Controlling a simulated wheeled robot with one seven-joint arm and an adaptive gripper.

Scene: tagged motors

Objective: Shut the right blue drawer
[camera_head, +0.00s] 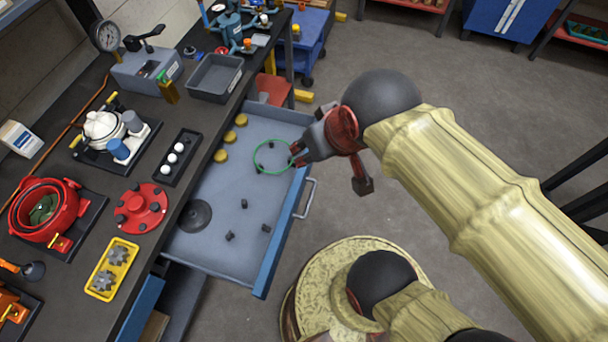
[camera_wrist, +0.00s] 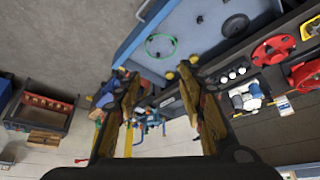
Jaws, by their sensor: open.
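The blue drawer (camera_head: 228,205) is pulled out from under the workbench, with its grey interior showing. Its front panel (camera_head: 282,232) carries a silver handle (camera_head: 307,198) on the outer face. The drawer also shows at the top of the wrist view (camera_wrist: 205,25), with part of its handle (camera_wrist: 142,10) at the top edge. My gripper (camera_head: 297,152) is near the far end of the drawer front, its fingertips overlapping the rim in the head view. In the wrist view its two fingers (camera_wrist: 161,90) are spread apart with nothing between them. Contact with the drawer cannot be told.
The drawer holds a green ring (camera_head: 272,157), yellow discs (camera_head: 221,156), a black disc (camera_head: 195,216) and small dark pieces. The workbench (camera_head: 165,212) carries a red housing (camera_head: 45,205), a grey bin (camera_head: 215,77) and other parts.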

